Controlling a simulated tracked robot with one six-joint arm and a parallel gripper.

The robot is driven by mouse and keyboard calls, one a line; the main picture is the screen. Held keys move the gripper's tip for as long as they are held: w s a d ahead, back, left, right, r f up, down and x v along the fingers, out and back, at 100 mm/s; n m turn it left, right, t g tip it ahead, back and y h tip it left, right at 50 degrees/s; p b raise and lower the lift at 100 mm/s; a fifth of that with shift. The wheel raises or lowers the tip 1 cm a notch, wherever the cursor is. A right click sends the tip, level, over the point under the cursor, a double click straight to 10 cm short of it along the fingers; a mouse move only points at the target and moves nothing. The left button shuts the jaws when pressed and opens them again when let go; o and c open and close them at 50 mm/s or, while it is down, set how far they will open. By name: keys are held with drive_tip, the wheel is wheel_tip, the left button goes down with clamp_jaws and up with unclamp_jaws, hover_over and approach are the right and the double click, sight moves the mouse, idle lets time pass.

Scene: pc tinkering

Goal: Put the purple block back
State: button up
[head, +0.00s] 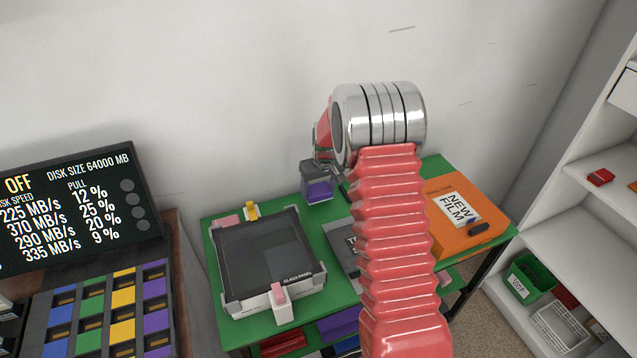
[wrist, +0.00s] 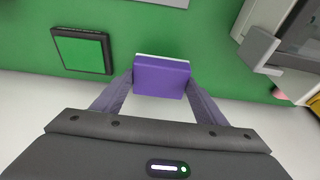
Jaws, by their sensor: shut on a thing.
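The purple block (wrist: 161,78) is between the two fingers of my gripper (wrist: 159,85) in the wrist view, with a pale edge along its far side. My gripper is shut on it. In the head view, my gripper (head: 318,174) is over the back edge of the green table, and the purple block (head: 319,191) shows at its tip. I cannot tell whether the block touches the table. At the left, a dark rack (head: 97,308) carries rows of blue, green, yellow and purple pieces.
A glass-topped device (head: 265,255) stands on the green table (head: 213,252), left of my arm. An orange box (head: 463,215) lies to the right. A screen (head: 80,210) stands behind the rack. White shelves (head: 590,220) are at far right. The wrist view shows a black-framed green square (wrist: 82,51).

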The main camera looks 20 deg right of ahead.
drive_tip(key=shift+f, duration=1.45)
drive_tip(key=shift+f, duration=0.3)
drive_tip(key=o, duration=0.8)
drive_tip(key=shift+c, duration=0.2)
drive_tip(key=shift+o, duration=0.3)
drive_tip(key=o, duration=0.5)
drive_tip(key=shift+v, duration=4)
